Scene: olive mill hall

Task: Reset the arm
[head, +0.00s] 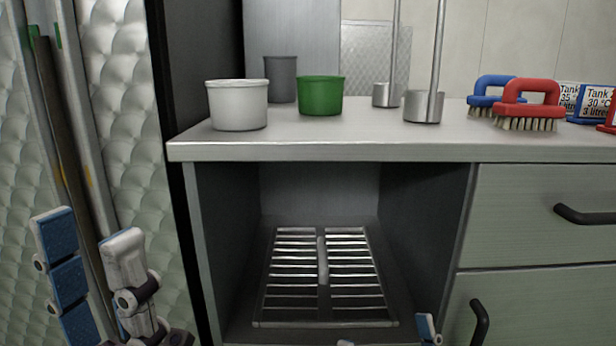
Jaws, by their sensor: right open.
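My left gripper (90,230) stands upright at the lower left of the head view, in front of the quilted metal panel. Its two fingers, one showing blue pads, are apart, with nothing between them. My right gripper (386,335) shows only as small fingertips at the bottom edge, in front of the open compartment under the counter. Its tips are apart, and the rest of it and its arm are out of view.
The counter (330,151) holds white (238,106), grey (281,79) and green (320,96) pots, two metal ladles (424,107), blue (482,101) and red (526,112) brushes and tank signs (593,104). A slatted rack (323,270) lies in the compartment. Drawer handles (585,216) protrude at right.

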